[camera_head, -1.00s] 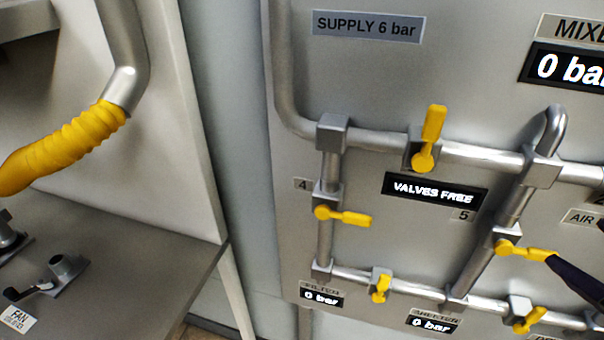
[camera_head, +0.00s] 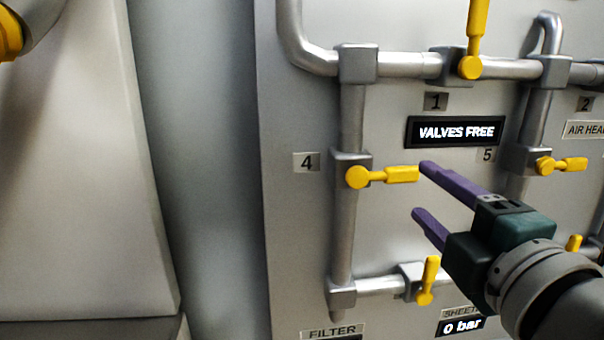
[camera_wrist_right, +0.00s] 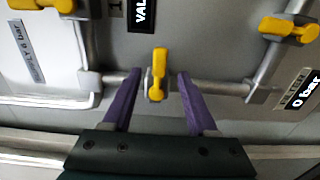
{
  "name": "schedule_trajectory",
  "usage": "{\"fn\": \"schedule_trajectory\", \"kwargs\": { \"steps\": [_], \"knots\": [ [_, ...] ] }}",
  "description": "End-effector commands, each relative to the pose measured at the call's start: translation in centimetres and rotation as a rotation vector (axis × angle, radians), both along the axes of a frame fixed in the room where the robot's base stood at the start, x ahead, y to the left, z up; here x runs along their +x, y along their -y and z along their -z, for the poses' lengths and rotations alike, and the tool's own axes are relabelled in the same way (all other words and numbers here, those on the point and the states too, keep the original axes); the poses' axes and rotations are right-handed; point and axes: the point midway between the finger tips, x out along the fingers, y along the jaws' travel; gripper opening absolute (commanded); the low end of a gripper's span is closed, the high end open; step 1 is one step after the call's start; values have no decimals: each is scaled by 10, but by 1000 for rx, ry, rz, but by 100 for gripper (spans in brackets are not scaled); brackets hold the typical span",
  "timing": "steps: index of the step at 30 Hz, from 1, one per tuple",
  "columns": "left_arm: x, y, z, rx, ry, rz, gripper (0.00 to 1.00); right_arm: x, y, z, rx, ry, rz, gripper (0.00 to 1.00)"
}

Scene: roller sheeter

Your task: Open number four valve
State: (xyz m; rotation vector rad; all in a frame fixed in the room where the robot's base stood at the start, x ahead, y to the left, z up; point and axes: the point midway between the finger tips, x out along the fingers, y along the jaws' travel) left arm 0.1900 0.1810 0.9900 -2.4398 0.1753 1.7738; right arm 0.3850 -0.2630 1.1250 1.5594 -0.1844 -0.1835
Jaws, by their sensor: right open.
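The number four valve has a yellow handle (camera_head: 398,174) lying horizontally to the right, across its vertical grey pipe. The plate "4" (camera_head: 306,162) is left of it. My right gripper (camera_head: 421,189) is open, its purple fingers reaching in from the right, the upper fingertip close to the handle's free end. In the right wrist view, which is turned sideways, the same yellow handle (camera_wrist_right: 158,62) shows between the two spread fingers (camera_wrist_right: 159,76), with a gap on each side. I cannot tell whether the fingers reach its depth. My left gripper is out of view.
The valve one handle (camera_head: 477,25) stands upright above. A lower yellow handle (camera_head: 428,280) and the valve five handle (camera_head: 565,165) are nearby on the pipes. The display (camera_head: 455,132) reads "VALVES FREE".

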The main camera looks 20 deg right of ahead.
Motion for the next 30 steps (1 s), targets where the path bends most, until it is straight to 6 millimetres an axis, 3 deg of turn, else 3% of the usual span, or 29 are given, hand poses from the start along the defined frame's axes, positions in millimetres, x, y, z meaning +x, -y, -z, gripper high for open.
{"fn": "schedule_trajectory", "kwargs": {
  "steps": [6,12,23,30],
  "knots": [
    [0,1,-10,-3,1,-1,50,41,10,-2,1,1,1,59],
    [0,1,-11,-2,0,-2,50,65,15,-1,1,-1,1,59],
    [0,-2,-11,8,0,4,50,72,17,0,3,-1,1,59],
    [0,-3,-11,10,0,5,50,71,17,0,3,-1,1,35]
  ]
}}
